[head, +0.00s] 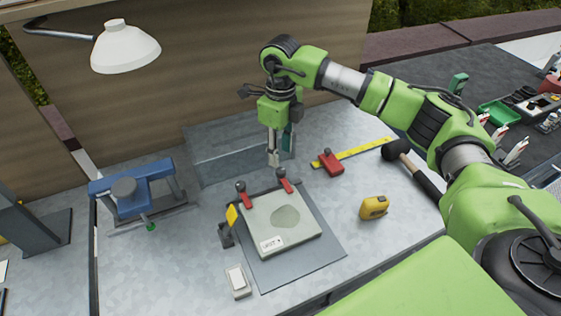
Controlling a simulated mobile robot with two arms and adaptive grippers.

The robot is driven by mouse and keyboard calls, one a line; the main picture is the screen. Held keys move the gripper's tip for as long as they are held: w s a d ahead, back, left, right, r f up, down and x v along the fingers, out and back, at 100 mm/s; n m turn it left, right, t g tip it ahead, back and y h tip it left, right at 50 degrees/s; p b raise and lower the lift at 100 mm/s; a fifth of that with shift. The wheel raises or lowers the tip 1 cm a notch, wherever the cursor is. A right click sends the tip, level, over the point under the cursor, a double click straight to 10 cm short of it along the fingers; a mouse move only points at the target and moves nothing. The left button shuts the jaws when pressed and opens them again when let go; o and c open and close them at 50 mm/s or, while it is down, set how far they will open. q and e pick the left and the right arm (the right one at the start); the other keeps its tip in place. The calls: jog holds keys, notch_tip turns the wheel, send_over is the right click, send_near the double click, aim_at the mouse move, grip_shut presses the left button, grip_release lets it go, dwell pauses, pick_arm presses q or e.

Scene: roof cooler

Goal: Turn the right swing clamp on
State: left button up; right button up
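Two swing clamps with red arms and dark knobs stand at the back edge of a pale plate (278,228). The left swing clamp (246,198) and the right swing clamp (284,182) both reach over that edge. The plate lies on a grey mat (323,248) and has a dark patch and a small label. My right gripper (275,160) points down just behind and above the right swing clamp, seemingly apart from it. Its fingers overlap in this view, so its opening is unclear. My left gripper is out of view.
A red block with a dark knob (330,164), yellow ruler (365,152), black-headed mallet (395,150) and yellow tape measure (374,207) lie to the right. A blue vise-like frame (135,190) stands left. A small white-topped box (238,281) sits in front. A lamp (124,47) hangs at upper left.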

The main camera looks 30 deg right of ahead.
aim_at(280, 170)
notch_tip(280, 170, up, 6)
dwell(0.6)
